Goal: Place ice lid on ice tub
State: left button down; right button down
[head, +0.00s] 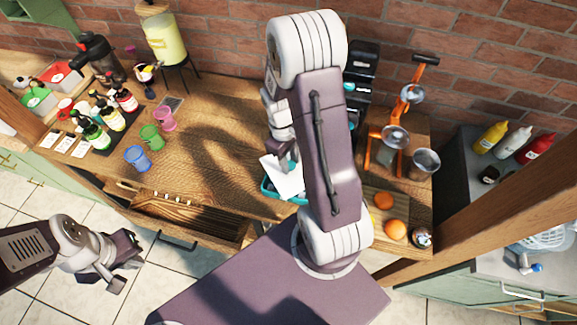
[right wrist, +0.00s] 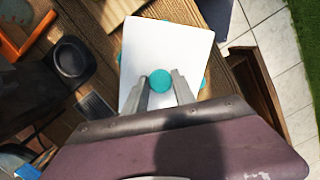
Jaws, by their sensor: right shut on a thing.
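The ice lid (head: 283,178) is a white square plate with a round teal knob. In the right wrist view the lid (right wrist: 190,50) fills the space beyond my right gripper (right wrist: 160,84), whose fingers are shut on the knob. In the head view the right gripper (head: 286,160) is partly hidden by my arm. The teal ice tub (head: 268,192) shows under and beside the lid, and the lid looks tilted over it. Whether the lid touches the rim cannot be told. My left gripper (head: 124,264) is open and empty, off the table's front left.
An open drawer (head: 190,222) juts out at the front. Coloured cups (head: 150,137) and several bottles (head: 108,115) stand at the left. An orange juicer (head: 392,138) and oranges (head: 395,229) are right of the tub. The middle of the wooden table (head: 215,150) is clear.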

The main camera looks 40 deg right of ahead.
jog(key=shift+w+a+f, duration=0.1)
jog(key=shift+w+f, duration=0.05)
jog(key=shift+w, duration=0.05)
jog(key=f, duration=0.3)
jog(key=shift+s+f+p, duration=0.2)
jog(key=shift+f+p, duration=0.1)
jog(key=shift+p, duration=0.1)
jog(key=shift+w+f, duration=0.2)
jog(key=shift+s+f, duration=0.15)
jog(key=shift+f, duration=0.1)
jog(key=c, duration=1.1)
grip_release()
jog(key=shift+r, duration=0.1)
jog(key=shift+o, duration=0.3)
